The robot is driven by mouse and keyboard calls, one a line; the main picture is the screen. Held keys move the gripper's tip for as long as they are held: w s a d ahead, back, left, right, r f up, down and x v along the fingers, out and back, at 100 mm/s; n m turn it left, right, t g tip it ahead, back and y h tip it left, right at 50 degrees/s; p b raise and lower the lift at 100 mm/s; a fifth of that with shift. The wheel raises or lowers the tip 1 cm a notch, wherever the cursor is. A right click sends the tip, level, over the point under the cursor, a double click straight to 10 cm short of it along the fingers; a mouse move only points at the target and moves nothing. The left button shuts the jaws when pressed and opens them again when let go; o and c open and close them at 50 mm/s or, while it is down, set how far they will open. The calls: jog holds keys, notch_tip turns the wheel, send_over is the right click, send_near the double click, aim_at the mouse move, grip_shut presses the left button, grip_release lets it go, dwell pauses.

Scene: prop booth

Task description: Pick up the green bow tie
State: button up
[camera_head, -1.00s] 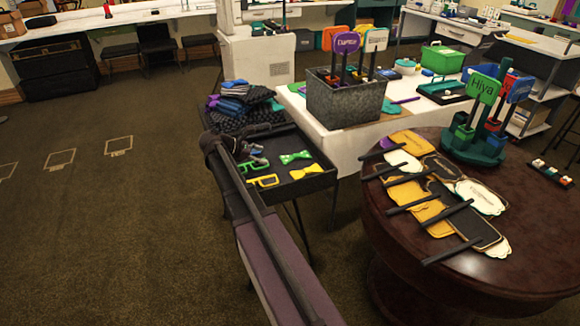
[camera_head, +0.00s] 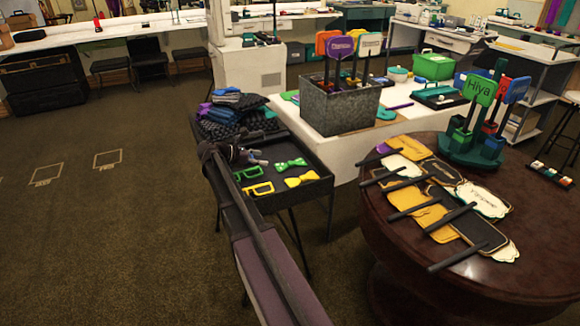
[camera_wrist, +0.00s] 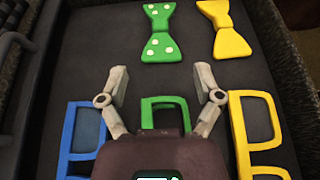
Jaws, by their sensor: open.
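The green bow tie (camera_head: 290,163) with pale dots lies flat in a dark tray (camera_head: 290,192). In the wrist view the green bow tie (camera_wrist: 159,32) is at the top middle, just beyond my fingertips. My gripper (camera_wrist: 160,80) is open and empty, its two fingers spread apart with the bow tie ahead of the gap and not between them. In the head view my gripper (camera_head: 256,158) is over the left part of the tray, small and partly hidden by my arm.
A yellow bow tie (camera_wrist: 226,30) lies to the right of the green one. Blue (camera_wrist: 82,140), green (camera_wrist: 165,114) and yellow (camera_wrist: 258,135) glasses frames lie nearer my gripper. Folded dark cloths (camera_head: 236,113) are piled behind the tray. A round table (camera_head: 400,270) with paddle signs stands to the right.

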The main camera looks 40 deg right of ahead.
jog(key=b, duration=0.3)
send_near(292, 162)
jog(key=x, duration=0.4)
jog(key=shift+d, duration=0.1)
jog(key=shift+b+x, duration=0.85)
jog(key=shift+x, duration=1.95)
jog(key=c, duration=1)
